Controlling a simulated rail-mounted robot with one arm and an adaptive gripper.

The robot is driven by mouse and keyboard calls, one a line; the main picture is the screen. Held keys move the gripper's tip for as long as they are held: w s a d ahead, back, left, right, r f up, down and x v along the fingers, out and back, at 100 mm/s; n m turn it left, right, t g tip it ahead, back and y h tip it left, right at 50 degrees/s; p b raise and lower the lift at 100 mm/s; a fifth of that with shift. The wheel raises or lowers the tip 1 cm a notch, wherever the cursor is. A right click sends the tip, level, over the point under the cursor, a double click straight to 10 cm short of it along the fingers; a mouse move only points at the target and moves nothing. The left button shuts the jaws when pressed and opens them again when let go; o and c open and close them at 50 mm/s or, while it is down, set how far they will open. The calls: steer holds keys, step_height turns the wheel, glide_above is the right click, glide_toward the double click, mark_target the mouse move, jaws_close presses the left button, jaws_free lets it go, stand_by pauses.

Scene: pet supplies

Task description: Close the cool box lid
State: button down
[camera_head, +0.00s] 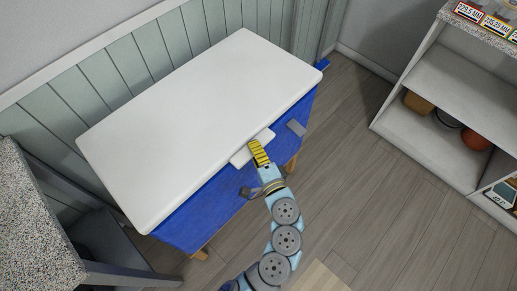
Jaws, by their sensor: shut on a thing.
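The cool box (205,205) is a blue box on wooden legs, standing against the panelled wall. Its white lid (190,115) lies flat over the top and looks closed or nearly so; any gap under its edge cannot be told from here. A white handle tab (243,154) sticks out at the middle of the lid's front edge. My gripper (256,148), with yellow striped fingers, is at this handle and shut on it. The handle's middle is partly hidden behind the fingers.
A white shelf unit (440,140) with a few items and price tags stands at the right. A speckled-top counter (35,230) stands close at the lower left. The wooden floor (350,190) in front of the box is clear.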

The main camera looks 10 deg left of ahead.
steer(key=shift+f+b, duration=0.85)
steer(key=shift+f, duration=0.1)
steer(key=shift+a+f, duration=0.1)
steer(key=shift+f, duration=0.2)
steer(key=c, duration=1)
jaws_free()
steer(key=shift+r+t, duration=0.2)
steer(key=shift+t, duration=0.1)
steer(key=v, duration=1.2)
steer(key=shift+w+f, duration=0.1)
